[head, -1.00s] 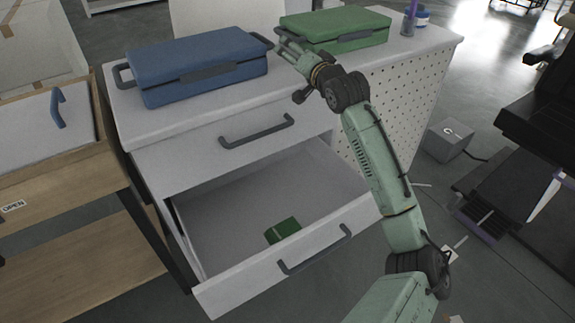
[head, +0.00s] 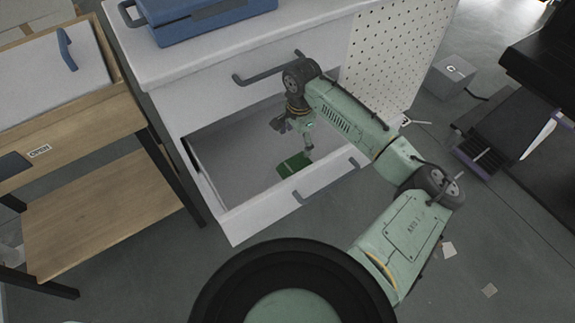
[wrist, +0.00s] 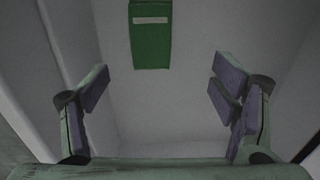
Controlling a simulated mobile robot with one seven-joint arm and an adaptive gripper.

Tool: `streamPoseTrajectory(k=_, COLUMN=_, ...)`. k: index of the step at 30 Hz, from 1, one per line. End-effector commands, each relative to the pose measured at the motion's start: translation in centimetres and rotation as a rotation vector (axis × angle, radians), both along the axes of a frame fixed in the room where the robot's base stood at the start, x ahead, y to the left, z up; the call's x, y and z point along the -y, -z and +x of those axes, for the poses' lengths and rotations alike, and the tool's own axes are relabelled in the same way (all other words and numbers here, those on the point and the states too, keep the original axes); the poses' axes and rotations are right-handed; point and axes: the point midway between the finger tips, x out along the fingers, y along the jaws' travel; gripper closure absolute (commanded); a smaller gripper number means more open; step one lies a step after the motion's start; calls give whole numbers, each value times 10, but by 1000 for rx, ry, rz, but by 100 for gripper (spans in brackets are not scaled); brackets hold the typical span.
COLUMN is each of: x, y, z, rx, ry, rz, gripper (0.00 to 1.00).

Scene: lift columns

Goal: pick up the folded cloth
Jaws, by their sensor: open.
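The folded cloth looks like a small green rectangle (head: 293,164) lying on the floor of the open drawer (head: 240,145). In the wrist view the green piece (wrist: 151,42) shows a pale stripe near its top and lies ahead of the fingers, between them. My gripper (wrist: 160,95) is open and empty, its two purple-padded fingers wide apart. In the head view my gripper (head: 300,140) points down into the drawer, just above or beside the green piece. I cannot tell the exact height between them.
The drawer front (head: 290,195) with its handle stands close to my arm. Another handle (head: 268,70) sticks out above. A blue case (head: 205,18) lies on the cabinet top. A wooden cart (head: 100,170) stands at the left. The rest of the drawer looks empty.

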Motion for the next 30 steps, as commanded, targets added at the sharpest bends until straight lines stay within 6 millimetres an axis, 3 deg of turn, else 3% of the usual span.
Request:
streamPoseTrajectory(k=4, x=1, y=17, z=-12, rx=-45, ry=11, rz=-34, gripper=20)
streamPoseTrajectory(k=9, x=1, y=45, z=-12, rx=-43, ry=11, rz=-33, gripper=20)
streamPoseTrajectory(k=17, x=0, y=66, z=-11, rx=-39, ry=9, rz=-31, gripper=20)
streamPoseTrajectory(k=24, x=-1, y=101, z=-12, rx=-38, ry=9, rz=-30, gripper=20)
streamPoseTrajectory(k=30, x=-1, y=113, z=-11, rx=-37, ry=10, rz=-29, gripper=20)
